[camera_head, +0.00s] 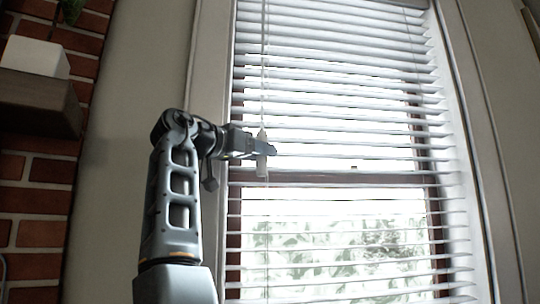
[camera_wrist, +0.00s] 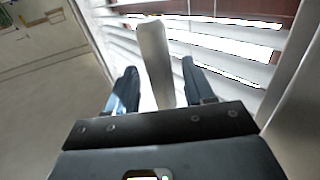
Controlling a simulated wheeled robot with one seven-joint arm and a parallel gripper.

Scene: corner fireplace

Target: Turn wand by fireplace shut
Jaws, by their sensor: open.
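The thin pale wand (camera_head: 263,100) hangs down the left part of the white window blind (camera_head: 340,65). Its thicker light-grey lower end shows in the wrist view (camera_wrist: 155,60) between my two fingers. My gripper (camera_head: 266,147) is at this lower end, in front of the blind. In the wrist view my gripper (camera_wrist: 160,85) is open, with one dark finger on each side of the wand and visible gaps beside it. The blind's slats are apart, and bright light and foliage show between them. The fingers partly hide the wand in the head view.
A brick fireplace wall (camera_head: 40,210) with a dark wooden mantel (camera_head: 40,103) and a white block (camera_head: 35,57) stands at the left. Window trim (camera_head: 210,75) runs close beside my arm. Plain wall lies between trim and brick.

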